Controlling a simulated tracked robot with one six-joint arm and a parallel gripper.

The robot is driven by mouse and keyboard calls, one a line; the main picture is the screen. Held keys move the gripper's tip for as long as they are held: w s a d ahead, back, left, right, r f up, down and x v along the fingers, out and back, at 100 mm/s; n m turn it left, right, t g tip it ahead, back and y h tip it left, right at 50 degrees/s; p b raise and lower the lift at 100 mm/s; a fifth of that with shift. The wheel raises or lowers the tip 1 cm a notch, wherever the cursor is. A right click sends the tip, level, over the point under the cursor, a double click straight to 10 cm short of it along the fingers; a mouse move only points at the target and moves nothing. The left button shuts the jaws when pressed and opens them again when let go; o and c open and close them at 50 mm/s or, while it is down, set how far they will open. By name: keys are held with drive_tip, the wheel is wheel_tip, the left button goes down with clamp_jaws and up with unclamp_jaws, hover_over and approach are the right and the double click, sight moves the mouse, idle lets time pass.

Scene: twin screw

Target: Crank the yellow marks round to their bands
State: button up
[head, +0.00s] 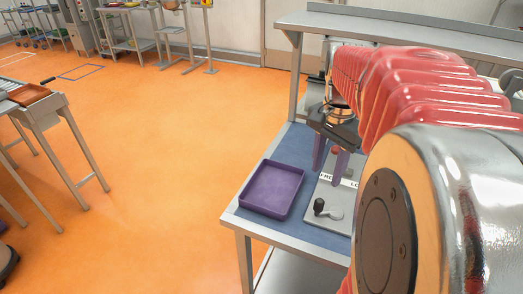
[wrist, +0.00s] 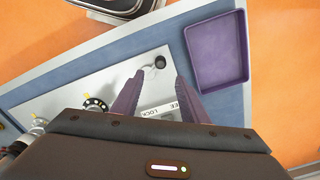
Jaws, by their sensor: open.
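A light grey panel (head: 327,218) lies on the blue bench top. A crank with a black knob (head: 320,207) stands on it; in the wrist view the knob (wrist: 160,62) shows just beyond and between my fingertips. My gripper (head: 328,166) is open above the panel, its two purple fingers apart and empty; they also show in the wrist view (wrist: 160,76). A black-and-white dial (wrist: 96,105) with a yellow mark (wrist: 86,95) sits left of my fingers. A second yellow mark (wrist: 40,119) shows by metal parts at the far left, partly hidden by my gripper body. The bands are too small to tell.
A purple tray (head: 246,200) lies left of the panel, empty; the wrist view shows it on the right (wrist: 243,78). A label strip reading FREE and LOCK (wrist: 158,111) is partly covered by my gripper. A grey shelf (head: 400,32) overhangs the bench. Orange floor lies open left.

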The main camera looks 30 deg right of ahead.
sight(320, 200)
drive_tip(key=shift+f, duration=0.15)
wheel_tip(320, 200, down, 14)
drive_tip(key=shift+r, duration=0.2)
idle(0.5)
